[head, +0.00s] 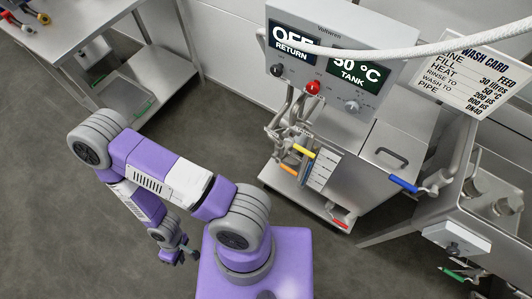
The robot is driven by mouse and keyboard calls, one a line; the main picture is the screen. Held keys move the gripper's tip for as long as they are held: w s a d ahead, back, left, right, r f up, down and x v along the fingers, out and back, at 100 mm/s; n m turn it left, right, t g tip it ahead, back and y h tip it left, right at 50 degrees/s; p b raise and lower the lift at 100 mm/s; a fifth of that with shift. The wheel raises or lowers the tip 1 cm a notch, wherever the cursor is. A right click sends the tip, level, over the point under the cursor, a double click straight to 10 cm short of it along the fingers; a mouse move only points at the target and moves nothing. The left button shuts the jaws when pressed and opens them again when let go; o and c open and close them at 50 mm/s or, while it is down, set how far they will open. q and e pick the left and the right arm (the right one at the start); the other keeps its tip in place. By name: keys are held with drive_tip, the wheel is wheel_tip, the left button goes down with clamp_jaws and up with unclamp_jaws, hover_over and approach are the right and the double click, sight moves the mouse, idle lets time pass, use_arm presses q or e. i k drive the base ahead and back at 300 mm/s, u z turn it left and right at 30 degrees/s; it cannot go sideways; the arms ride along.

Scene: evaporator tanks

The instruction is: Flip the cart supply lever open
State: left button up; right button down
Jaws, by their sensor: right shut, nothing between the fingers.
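The cart (372,185) is a steel unit with a control panel (318,85) on top, at the right of centre. Pipes on its left side carry a lever with a yellow handle (304,151) and one with an orange handle (289,170). A blue-handled lever (403,183) sits at the cart's right side, and a red handle (339,223) is low at its front. I cannot tell which one is the supply lever. My right gripper (186,251) is small in view, low over the floor, shut and empty, well away from the cart. My left gripper is out of view.
The panel displays OFF RETURN and 50 °C TANK. A wash card (475,78) hangs at the right. A steel sink (500,222) stands right, a steel table (70,42) at upper left. The floor between is clear.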

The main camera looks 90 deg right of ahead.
sight(274, 155)
drive_tip(key=i, duration=0.15)
drive_tip(key=z, duration=3.6)
drive_tip(key=k, duration=0.5)
drive_tip(key=u, duration=1.2)
drive_tip(key=i, duration=0.6)
drive_tip(key=z, duration=1.1)
